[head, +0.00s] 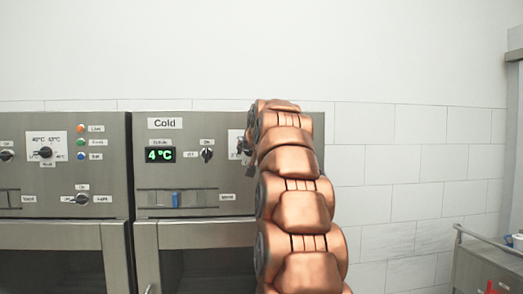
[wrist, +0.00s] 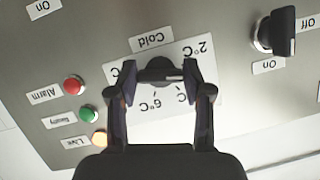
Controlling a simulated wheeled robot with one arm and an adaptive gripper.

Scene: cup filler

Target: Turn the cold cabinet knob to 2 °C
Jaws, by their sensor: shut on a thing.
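The cold cabinet (head: 215,125) is a steel front with a "Cold" label and a green display (head: 160,155) reading 4 °C. In the head view its white dial plate (head: 235,142) is mostly hidden behind my copper arm. In the wrist view, which is upside down, the dial plate (wrist: 203,49) carries "Cold", "2°C" and "6°C". My gripper (wrist: 160,74) is at the plate, its two dark fingers shut on the dark temperature knob (wrist: 160,68). The knob's pointer direction is hard to make out.
An on/off switch (head: 207,154) sits between display and dial. A blue slider (head: 175,199) is below. Another cabinet (head: 100,125) adjoins on the left; a cart (head: 485,262) stands far right.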

